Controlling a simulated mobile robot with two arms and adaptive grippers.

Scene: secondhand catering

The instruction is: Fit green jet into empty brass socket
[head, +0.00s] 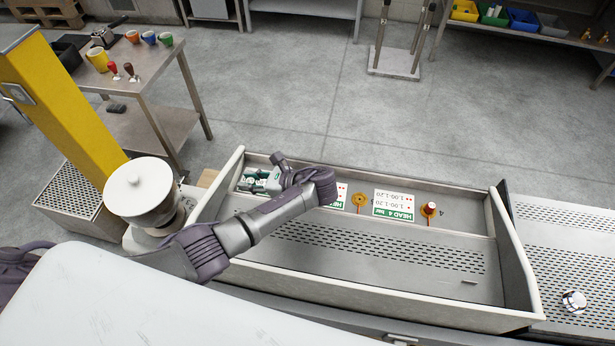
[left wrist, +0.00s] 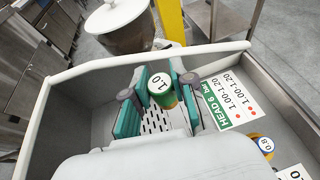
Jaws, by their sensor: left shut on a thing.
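The green jet (left wrist: 165,97) has a white top marked 1.0. My left gripper (left wrist: 160,95) is shut on it, with one green-padded finger on each side. In the head view my left gripper (head: 262,180) is at the left end of the long metal tray (head: 380,246). A yellowish rim shows under the jet; I cannot tell whether it touches a socket. A brass socket (head: 360,200) that looks empty lies to the right of the gripper. My right gripper is not in view.
A blue jet (left wrist: 263,144) marked 0.8 shows in the left wrist view. A HEAD 6 bar card (left wrist: 230,98) lies beside the held jet, and a HEAD 4 bar card (head: 395,203) lies further along. Raised tray walls surround them. A white-lidded canister (head: 140,187) stands just left.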

